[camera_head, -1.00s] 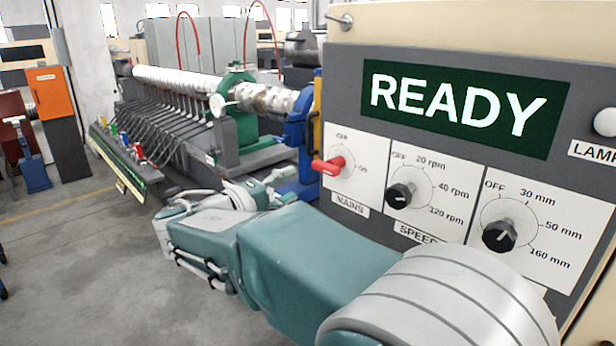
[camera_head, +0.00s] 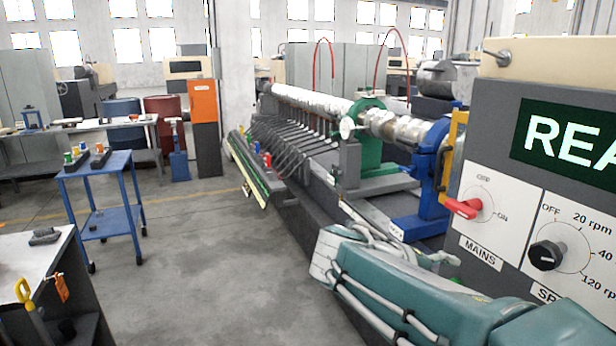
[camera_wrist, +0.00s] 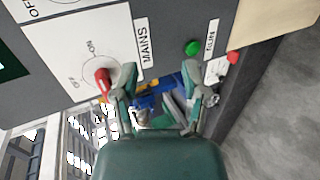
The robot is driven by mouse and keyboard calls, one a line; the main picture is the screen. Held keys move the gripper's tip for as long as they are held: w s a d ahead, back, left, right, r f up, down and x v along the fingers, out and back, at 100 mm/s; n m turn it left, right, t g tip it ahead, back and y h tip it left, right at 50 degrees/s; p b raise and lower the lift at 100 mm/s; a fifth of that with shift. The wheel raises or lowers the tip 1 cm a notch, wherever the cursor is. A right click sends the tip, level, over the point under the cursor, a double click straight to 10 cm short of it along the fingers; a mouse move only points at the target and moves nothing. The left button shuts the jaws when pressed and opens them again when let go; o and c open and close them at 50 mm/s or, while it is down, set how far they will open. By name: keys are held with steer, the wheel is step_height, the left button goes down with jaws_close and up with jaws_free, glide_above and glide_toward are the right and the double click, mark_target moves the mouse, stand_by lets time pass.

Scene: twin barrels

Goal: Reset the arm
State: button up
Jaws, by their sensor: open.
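My teal arm (camera_head: 400,285) reaches in from the lower right in the head view, in front of the machine's grey control panel (camera_head: 500,160). My gripper (camera_wrist: 160,75) shows in the wrist view with its two fingers apart and nothing between them. The left finger is close to the red MAINS knob (camera_wrist: 103,83) in that picture; I cannot tell whether they touch. The MAINS knob (camera_head: 463,208) shows clear of my arm in the head view, its red handle pointing left. The fingers are hard to make out in the head view.
A black SPEED knob (camera_head: 547,254) sits right of MAINS. A green button (camera_wrist: 192,48) and a red button (camera_wrist: 233,57) show in the wrist view. The long machine (camera_head: 330,110) runs back. A blue cart (camera_head: 105,205) and a bench (camera_head: 40,250) stand left; the floor (camera_head: 200,270) between is clear.

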steer(key=s+a+f+m+t+y, duration=0.1)
steer(key=s+a+f+y, duration=0.2)
steer(key=s+f+y, duration=0.2)
steer(key=s+a+f+m+y, duration=0.2)
steer(key=s+a+f+y, duration=0.2)
steer(key=s+y, duration=0.3)
steer(key=s+f, duration=0.1)
steer(key=s, duration=0.1)
steer(key=shift+s+f+t+y, duration=0.3)
steer(key=shift+s+f+t, duration=0.05)
steer(key=shift+s+t, duration=0.05)
